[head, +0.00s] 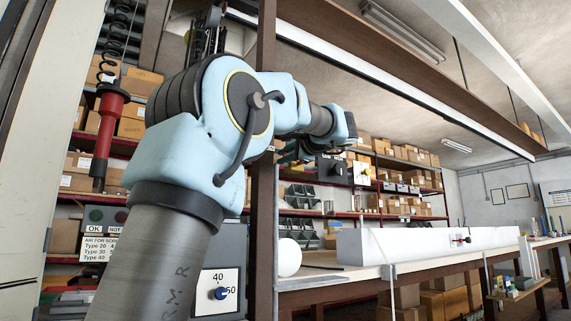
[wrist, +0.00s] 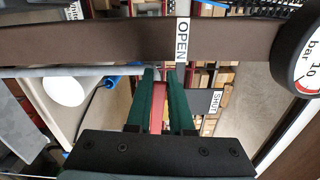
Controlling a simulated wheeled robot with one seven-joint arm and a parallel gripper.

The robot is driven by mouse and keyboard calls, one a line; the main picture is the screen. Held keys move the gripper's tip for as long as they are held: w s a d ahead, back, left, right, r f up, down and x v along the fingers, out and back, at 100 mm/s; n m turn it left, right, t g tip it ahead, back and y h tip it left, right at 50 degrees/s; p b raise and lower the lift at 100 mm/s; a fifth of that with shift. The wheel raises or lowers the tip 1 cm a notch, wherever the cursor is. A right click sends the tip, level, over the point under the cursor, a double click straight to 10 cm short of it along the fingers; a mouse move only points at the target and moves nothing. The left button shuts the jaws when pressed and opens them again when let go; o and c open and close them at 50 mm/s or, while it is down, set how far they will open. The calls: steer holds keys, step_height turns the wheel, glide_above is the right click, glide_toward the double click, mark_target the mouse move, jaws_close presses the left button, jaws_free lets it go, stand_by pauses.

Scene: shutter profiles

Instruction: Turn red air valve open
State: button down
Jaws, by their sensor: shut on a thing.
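The red valve handle (wrist: 157,115) shows in the wrist view as a red strip between the green fingers of my gripper (wrist: 164,76). My gripper is shut on it, and the fingers cover much of its length. An OPEN label (wrist: 182,41) is on the brown beam just beyond the fingertips. A SHUT label (wrist: 215,101) is to the right of the fingers.
A bar gauge (wrist: 303,58) is at the right of the wrist view. In the head view a brown post (head: 264,190) stands beside my arm, and a red tool (head: 106,135) hangs at left. A workbench (head: 420,252) with a long white profile (head: 400,243) extends right.

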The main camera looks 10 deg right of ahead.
steer(key=shift+f+n+b, duration=0.45)
steer(key=shift+n+b, duration=0.05)
steer(key=c, duration=0.8)
jaws_free()
steer(key=v, duration=1.1)
steer(key=shift+w, duration=0.1)
